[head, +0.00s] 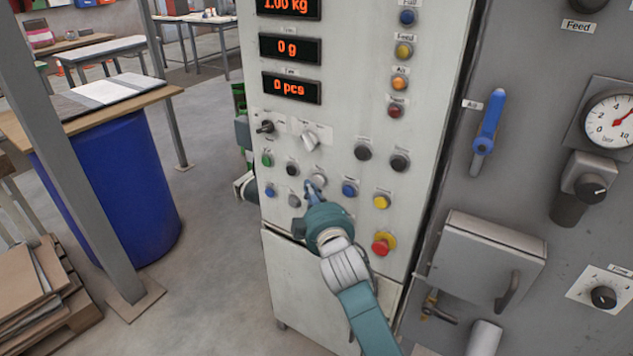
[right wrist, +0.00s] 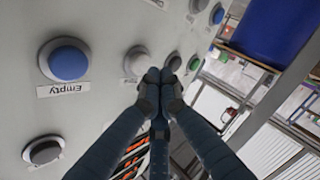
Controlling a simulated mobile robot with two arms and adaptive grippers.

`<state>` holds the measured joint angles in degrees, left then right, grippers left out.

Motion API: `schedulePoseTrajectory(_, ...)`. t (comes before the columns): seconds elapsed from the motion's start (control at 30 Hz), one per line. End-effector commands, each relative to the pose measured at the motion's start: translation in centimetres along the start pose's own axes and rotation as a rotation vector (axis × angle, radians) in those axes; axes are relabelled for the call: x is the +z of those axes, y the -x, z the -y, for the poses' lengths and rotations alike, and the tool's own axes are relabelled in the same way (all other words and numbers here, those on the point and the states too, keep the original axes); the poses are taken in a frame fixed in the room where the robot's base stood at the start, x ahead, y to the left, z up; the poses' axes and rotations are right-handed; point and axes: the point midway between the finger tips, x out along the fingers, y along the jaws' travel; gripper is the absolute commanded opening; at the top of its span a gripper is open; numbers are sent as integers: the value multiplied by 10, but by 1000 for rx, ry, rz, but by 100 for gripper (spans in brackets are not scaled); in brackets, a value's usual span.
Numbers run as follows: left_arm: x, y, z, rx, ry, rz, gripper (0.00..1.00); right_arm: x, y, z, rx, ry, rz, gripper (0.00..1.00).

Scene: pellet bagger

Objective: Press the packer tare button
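The light grey control panel (head: 337,215) carries several round buttons; most labels are too small to read. My right gripper (head: 312,188) is in front of its lower button rows, fingers pointing at the panel. I cannot read which button is tare. My left gripper is not in view.
Displays above read 1.00 kg, 0 g and 0 pcs (head: 291,88). A red mushroom button (head: 381,244) and a yellow button (head: 382,201) are close to my right arm. A grey cabinet with a blue lever (head: 488,122) stands right. A blue drum (head: 110,190) stands left.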

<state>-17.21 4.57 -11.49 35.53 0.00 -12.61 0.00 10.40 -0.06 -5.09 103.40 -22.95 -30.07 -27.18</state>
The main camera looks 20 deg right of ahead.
Motion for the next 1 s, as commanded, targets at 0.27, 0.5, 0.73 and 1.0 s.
schedulePoseTrajectory(0.27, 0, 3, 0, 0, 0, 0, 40, -11, 15, 12, -2, -2, 0, 0)
schedulePoseTrajectory(0.5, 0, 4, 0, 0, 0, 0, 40, -23, 32, 24, -2, -2, -1, 0)
schedulePoseTrajectory(0.73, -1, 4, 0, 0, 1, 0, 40, -30, 41, 30, -1, -1, 0, 0)
schedulePoseTrajectory(1.0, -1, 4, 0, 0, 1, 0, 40, -31, 42, 30, 0, 0, 0, 0)
